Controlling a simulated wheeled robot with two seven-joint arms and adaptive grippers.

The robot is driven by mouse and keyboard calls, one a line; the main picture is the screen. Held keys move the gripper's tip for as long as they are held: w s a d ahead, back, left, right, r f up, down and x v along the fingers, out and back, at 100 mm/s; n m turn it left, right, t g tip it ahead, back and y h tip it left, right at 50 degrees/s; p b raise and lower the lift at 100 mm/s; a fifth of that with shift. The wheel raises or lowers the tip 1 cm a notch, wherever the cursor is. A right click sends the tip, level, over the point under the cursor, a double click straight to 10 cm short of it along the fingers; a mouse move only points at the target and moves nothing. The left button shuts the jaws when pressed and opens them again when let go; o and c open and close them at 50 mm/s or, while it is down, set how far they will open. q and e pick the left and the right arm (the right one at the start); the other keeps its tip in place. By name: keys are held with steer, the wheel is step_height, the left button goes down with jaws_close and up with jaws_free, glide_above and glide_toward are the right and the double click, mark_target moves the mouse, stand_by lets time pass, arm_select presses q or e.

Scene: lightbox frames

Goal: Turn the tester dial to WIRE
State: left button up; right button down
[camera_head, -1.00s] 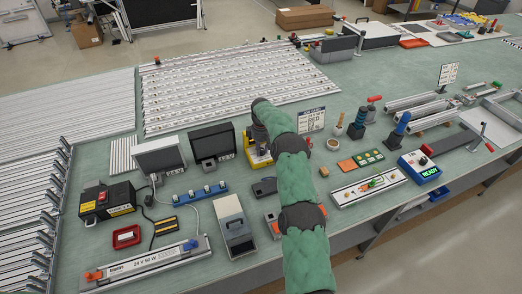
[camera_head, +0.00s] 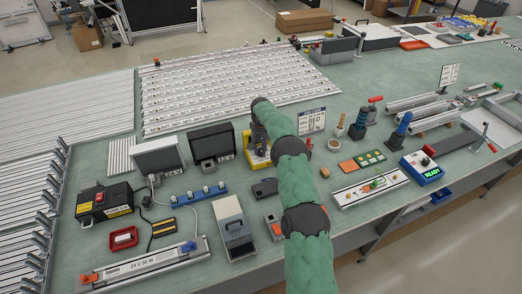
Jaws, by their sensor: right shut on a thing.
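My right arm reaches in from the bottom, and its gripper (camera_head: 259,145) points down at a yellow device (camera_head: 256,159) near the middle of the bench. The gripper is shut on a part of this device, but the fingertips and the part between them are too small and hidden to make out. No dial or dial marking is readable there. A blue and white box (camera_head: 422,168) with a lit READY display and a red knob stands to the right, apart from my gripper. My left gripper is not in view.
A job card (camera_head: 312,121) stands just right of my wrist. A grey case (camera_head: 233,226) and a white tray (camera_head: 352,195) lie either side of my forearm. Screwdriver-like handles (camera_head: 359,124) stand upright at right.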

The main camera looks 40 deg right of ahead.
mark_target(261, 150)
steer(key=shift+m, duration=1.3)
steer(key=c, duration=0.9)
jaws_free()
steer(key=shift+c, duration=0.2)
step_height(261, 150, up, 12)
